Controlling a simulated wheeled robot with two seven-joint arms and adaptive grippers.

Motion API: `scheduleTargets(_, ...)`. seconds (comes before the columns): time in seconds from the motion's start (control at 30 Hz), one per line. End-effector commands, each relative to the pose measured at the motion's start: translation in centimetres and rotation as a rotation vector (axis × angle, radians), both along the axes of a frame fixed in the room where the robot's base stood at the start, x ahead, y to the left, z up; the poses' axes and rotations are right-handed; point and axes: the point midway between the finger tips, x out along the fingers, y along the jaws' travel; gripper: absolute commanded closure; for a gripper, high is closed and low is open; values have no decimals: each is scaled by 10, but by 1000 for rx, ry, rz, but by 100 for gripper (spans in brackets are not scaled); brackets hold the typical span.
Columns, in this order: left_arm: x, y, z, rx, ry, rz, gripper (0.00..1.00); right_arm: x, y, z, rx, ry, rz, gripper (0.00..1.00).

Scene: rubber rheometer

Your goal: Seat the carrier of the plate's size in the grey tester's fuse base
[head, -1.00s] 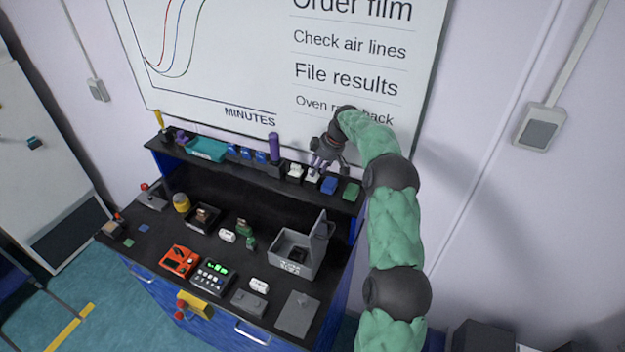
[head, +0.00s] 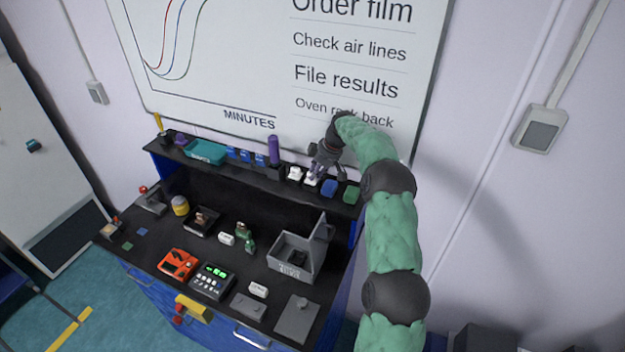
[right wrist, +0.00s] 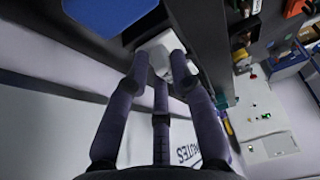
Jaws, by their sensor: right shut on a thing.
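My right gripper (head: 318,172) reaches down to the raised back shelf and is shut on a white carrier (head: 311,181). In the right wrist view the same white carrier (right wrist: 163,58) lies between the fingers, partly hidden by them. It looks still at shelf level; I cannot tell whether it is lifted. The grey tester (head: 289,269) stands open on the bench below, its lid upright at its right. A dark fuse base (head: 298,257) shows inside it. I cannot make out the plate or any size markings. My left gripper is out of view.
Beside the held carrier on the shelf are another white carrier (head: 295,173), a blue block (head: 329,187) and a green block (head: 350,194). A purple cylinder (head: 273,150) stands further left. An orange meter (head: 178,263) and a keypad unit (head: 212,280) sit at the bench front.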

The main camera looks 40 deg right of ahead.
Motion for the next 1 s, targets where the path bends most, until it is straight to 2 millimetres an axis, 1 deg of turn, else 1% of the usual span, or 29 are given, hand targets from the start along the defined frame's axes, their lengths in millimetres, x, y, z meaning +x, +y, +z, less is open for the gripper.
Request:
scheduleTargets(0.2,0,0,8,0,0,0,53,1,2,15,3,-1,2,100)
scheduleTargets(0.7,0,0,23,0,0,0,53,0,2,45,2,-1,0,100)
scheduleTargets(0.83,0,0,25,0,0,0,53,0,2,49,1,-1,1,100)
scheduleTargets(1.0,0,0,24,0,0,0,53,0,2,49,1,0,0,100)
